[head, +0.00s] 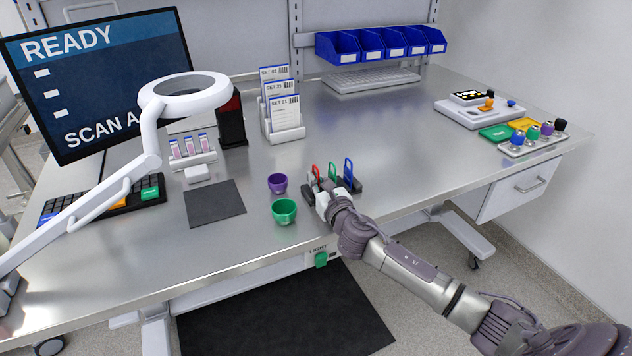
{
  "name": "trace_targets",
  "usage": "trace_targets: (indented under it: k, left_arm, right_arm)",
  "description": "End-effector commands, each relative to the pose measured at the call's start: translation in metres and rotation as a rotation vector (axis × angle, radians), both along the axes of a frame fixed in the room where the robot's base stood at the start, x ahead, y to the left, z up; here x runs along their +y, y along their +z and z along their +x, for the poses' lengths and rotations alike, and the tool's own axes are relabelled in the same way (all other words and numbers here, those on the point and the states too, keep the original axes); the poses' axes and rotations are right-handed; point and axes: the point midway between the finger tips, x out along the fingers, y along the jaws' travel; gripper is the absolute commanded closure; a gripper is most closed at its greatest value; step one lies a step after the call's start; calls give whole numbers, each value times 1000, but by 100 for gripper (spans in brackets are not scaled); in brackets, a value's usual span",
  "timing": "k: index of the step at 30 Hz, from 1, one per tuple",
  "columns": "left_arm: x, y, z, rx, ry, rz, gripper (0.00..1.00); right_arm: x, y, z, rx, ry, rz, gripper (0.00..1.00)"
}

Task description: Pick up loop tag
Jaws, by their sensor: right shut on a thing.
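Several loop tags stand in a dark rack (357,187) near the front edge of the bench. I see a red loop tag (316,172), a green loop tag (333,170) and a blue loop tag (348,169). My right gripper (322,197) is at the rack's front left, low beside the red and green tags. It is shut on a loop tag; its fingers and wrist hide the grip, so I cannot tell which tag. The lower tags and part of the rack are hidden. My left gripper is not in view.
A purple cup (277,183) and a green cup (284,211) stand just left of the gripper. A magnifier lamp (184,94) reaches over the left side. Card holder (285,134) and blue bins (380,45) are behind.

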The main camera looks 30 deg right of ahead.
Motion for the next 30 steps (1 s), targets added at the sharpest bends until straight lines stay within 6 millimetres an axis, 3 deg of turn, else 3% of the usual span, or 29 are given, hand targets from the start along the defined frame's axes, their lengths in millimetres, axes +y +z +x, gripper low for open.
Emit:
trace_targets:
  k: [8, 12, 21, 30]
  left_arm:
    - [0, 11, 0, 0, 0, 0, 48]
    - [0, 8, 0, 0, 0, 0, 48]
    - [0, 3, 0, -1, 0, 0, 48]
    - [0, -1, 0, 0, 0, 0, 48]
  right_arm:
    - [-1, 45, 0, -5, 1, -6, 100]
    - [-19, 57, -30, 1, 0, -9, 100]
    - [-47, 89, -78, 3, 1, -7, 100]
    - [-60, 105, -98, 1, 0, -2, 100]
